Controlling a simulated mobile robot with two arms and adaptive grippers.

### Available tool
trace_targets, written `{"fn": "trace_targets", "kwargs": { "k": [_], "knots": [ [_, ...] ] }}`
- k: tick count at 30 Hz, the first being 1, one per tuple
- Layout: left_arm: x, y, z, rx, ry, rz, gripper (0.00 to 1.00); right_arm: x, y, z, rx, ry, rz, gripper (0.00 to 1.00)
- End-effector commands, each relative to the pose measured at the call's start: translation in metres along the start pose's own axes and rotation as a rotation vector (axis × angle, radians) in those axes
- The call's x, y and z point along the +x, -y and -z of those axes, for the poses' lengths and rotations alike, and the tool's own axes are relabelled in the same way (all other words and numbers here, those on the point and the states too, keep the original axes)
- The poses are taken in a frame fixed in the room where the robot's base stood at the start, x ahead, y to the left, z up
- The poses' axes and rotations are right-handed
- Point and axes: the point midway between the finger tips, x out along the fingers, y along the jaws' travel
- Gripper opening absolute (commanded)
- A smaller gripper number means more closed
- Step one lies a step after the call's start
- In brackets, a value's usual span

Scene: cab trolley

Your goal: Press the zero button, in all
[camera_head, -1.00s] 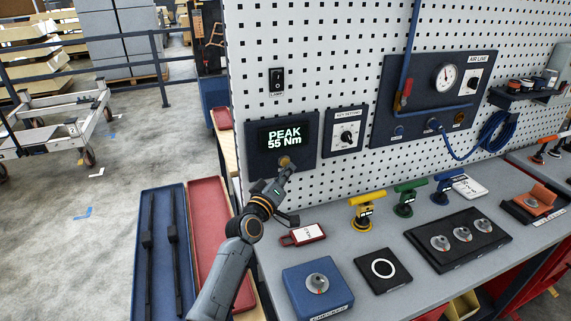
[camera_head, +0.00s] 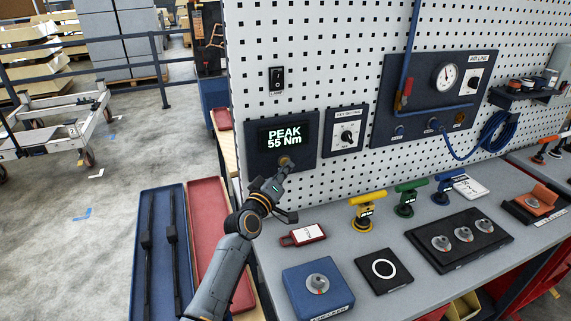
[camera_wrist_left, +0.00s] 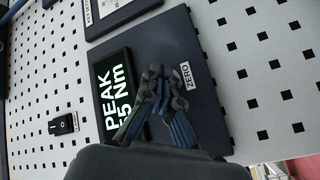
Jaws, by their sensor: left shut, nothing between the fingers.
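The dark tester panel (camera_head: 254,163) hangs on the pegboard, and its display (camera_head: 284,136) reads "PEAK 55 Nm". The brass zero button (camera_head: 284,161) shows just below the display. My left gripper (camera_head: 285,168) is shut and empty, with its fingertips at the button; I cannot tell whether they touch it. In the left wrist view the shut fingertips (camera_wrist_left: 157,75) lie beside the "ZERO" label (camera_wrist_left: 186,75) and hide the button. The display (camera_wrist_left: 112,85) shows there, partly covered. My right gripper is not in view.
A key setting panel (camera_head: 345,131) is just right of the tester, with a lamp switch (camera_head: 277,80) above. The air line panel (camera_head: 410,75) is farther right.

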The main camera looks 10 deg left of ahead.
Motion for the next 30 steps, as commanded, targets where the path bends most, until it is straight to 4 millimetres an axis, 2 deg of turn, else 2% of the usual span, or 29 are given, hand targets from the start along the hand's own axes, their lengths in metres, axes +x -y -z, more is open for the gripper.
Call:
{"fn": "trace_targets", "kwargs": {
  "k": [21,30],
  "knots": [
    [0.004,0.002,0.004,0.0,-0.002,-0.001,0.0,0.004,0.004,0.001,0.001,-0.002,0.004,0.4],
    [-0.004,-0.004,-0.001,-0.001,-0.002,0.0,0.0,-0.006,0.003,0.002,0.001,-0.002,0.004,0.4]
  ]
}}
